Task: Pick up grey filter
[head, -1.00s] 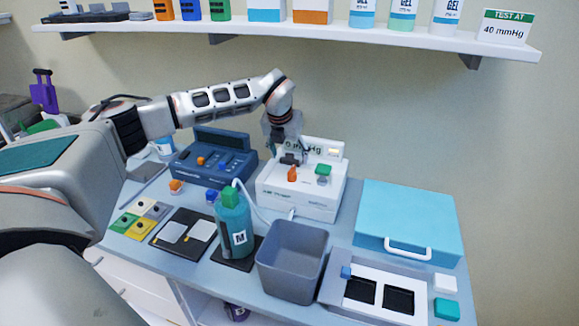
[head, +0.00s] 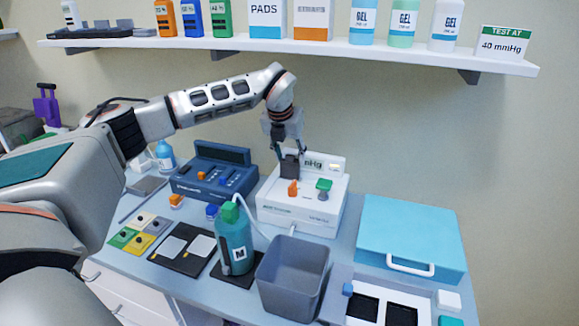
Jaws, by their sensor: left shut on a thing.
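My left gripper (head: 289,150) reaches in from the left over the white device (head: 300,210). It is shut on a small dark grey block, which looks like the grey filter (head: 289,168). The filter is upright between the fingertips, in front of the device's display panel. It seems to be at or just above the device's top, and I cannot tell whether its lower edge still touches. An orange knob (head: 293,188) and a green knob (head: 324,185) stand on the device close to the filter. My right gripper is not in view.
A blue console (head: 213,175) stands left of the device. A green-capped bottle (head: 235,245) and a grey bin (head: 291,278) stand in front. A blue case (head: 411,230) lies to the right. A shelf (head: 300,48) with bottles and boxes runs above the arm.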

